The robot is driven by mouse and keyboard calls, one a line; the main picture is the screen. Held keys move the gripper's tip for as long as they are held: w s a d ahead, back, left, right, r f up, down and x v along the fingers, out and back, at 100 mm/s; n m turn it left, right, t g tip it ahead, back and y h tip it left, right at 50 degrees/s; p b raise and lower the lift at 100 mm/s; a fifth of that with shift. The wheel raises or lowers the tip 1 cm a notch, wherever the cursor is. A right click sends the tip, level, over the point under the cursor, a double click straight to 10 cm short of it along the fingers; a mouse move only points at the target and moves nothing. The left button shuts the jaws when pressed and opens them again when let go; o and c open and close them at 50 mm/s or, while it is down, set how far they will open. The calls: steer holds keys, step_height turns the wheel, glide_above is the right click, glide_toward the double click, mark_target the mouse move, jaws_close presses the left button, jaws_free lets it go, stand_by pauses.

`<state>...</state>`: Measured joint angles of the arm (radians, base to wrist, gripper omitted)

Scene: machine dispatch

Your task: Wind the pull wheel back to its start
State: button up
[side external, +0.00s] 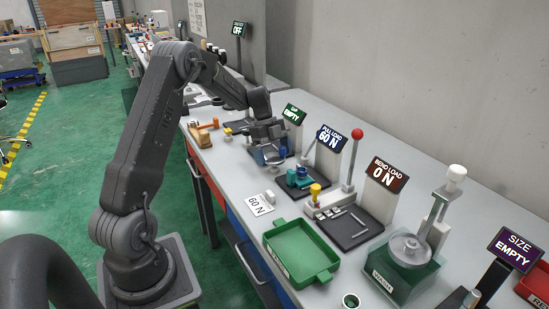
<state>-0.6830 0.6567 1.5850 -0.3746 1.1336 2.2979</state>
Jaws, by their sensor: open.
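The pull load station has a display reading 60 N (330,139). In front of it, a dark base carries a small blue-teal round part (299,174), which looks like the pull wheel, though it is small and its turn angle cannot be read. My gripper (271,155) points down to the left of and behind this part, in front of the green display reading EMPTY (293,116). It is open and apart from the blue-teal part. Its fingertips are small and dark here and partly hide a blue item below them.
A white card marked 60 N (258,204) lies before the station. An orange-brown block (203,131) lies left of my gripper.

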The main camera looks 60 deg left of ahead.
steer(key=shift+d+f, duration=0.25)
steer(key=shift+f, duration=0.4)
steer(key=shift+c, duration=0.4)
steer(key=c, duration=0.8)
steer(key=shift+c, duration=0.2)
steer(key=shift+n, duration=0.3)
